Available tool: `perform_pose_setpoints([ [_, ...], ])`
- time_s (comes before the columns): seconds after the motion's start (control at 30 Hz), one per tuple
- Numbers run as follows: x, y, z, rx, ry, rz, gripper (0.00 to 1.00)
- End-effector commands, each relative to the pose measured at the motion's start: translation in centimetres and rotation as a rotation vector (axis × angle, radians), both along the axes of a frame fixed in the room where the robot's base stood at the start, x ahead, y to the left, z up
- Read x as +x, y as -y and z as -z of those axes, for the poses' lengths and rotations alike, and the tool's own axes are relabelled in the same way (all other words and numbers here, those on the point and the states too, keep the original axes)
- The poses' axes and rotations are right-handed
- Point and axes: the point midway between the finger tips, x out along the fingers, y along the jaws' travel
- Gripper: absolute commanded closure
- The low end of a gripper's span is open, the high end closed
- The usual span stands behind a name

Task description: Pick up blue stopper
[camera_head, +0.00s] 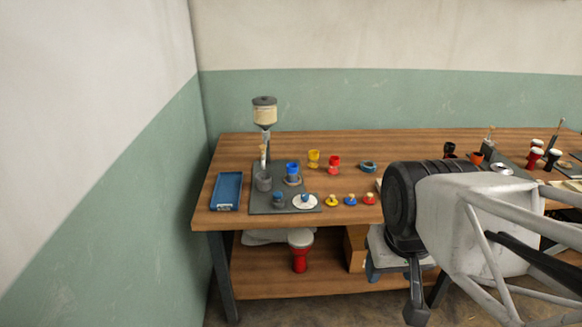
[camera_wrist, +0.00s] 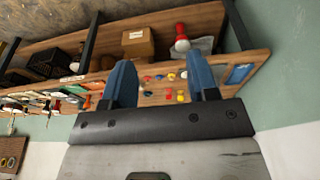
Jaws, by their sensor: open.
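The blue stopper (camera_head: 350,200) stands on the wooden table near its front edge. It is in a row between a yellow stopper (camera_head: 331,200) and a red stopper (camera_head: 369,199). In the wrist view, which shows the table upside down, the blue stopper (camera_wrist: 159,77) is small and far off, seen between my fingers. My gripper (camera_wrist: 158,65) has its two blue fingers spread wide with nothing between them. It is well away from the stopper, and the arm fills the right of the head view.
A blue tray (camera_head: 227,191) lies at the far left.

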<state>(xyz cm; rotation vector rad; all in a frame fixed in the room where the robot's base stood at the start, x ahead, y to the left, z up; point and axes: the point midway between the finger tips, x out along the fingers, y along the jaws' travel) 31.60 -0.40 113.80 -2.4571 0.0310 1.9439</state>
Motion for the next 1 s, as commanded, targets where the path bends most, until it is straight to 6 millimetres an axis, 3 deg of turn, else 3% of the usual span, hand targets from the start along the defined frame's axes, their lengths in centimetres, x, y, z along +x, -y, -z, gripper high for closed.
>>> perform_pose_setpoints([
  [0.37, 0.00, 0.00, 0.00, 0.000, 0.000, 0.000, 0.46],
  [0.57, 0.00, 0.00, 0.00, 0.000, 0.000, 0.000, 0.20],
  [1.0, 0.71, 0.04, -0.23, -0.004, -0.003, -0.017, 0.20],
])
